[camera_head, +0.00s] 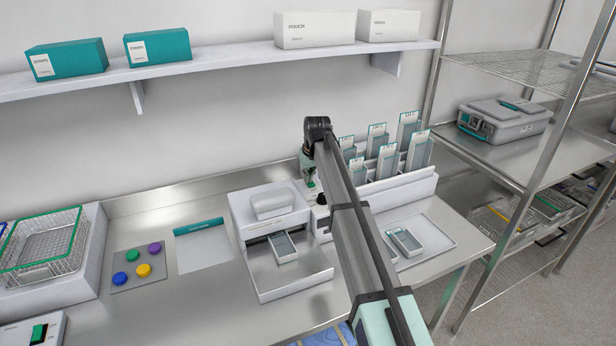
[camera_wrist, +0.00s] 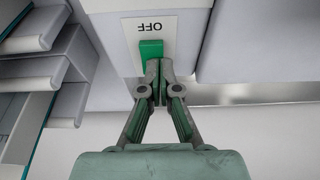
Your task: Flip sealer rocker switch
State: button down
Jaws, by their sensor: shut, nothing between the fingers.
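The sealer (camera_head: 262,221) is a white unit on the steel counter, with a small grey tray (camera_head: 283,247) at its front. In the wrist view, a green rocker switch (camera_wrist: 151,49) sits on a pale plate (camera_wrist: 131,31) marked OFF, which reads upside down. My gripper (camera_wrist: 158,72) is shut and empty, its fingertips at the switch's near edge and overlapping it in the picture. I cannot tell whether they touch it. In the head view my gripper (camera_head: 311,183) is behind my arm, right of the sealer, and the switch cannot be made out.
A rack of upright pouches (camera_head: 388,160) stands right of my arm. A flat tray (camera_head: 432,238) lies in front of it. A wire basket (camera_head: 45,246) and coloured knobs (camera_head: 141,269) are at left. A shelf (camera_head: 210,67) runs above the counter.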

aim_at(309, 184)
jog(key=p+v, duration=0.1)
jog(key=v, duration=0.1)
jog(key=p+v, duration=0.1)
jog(key=v, duration=0.1)
jog(key=shift+w+a+r, duration=0.15)
jog(key=shift+w+r, duration=0.05)
jog(key=s+d+b+v, duration=0.1)
jog(key=b+v, duration=0.2)
jog(key=v, duration=0.6)
jog(key=shift+s+b, duration=0.3)
jog(key=shift+b, duration=0.05)
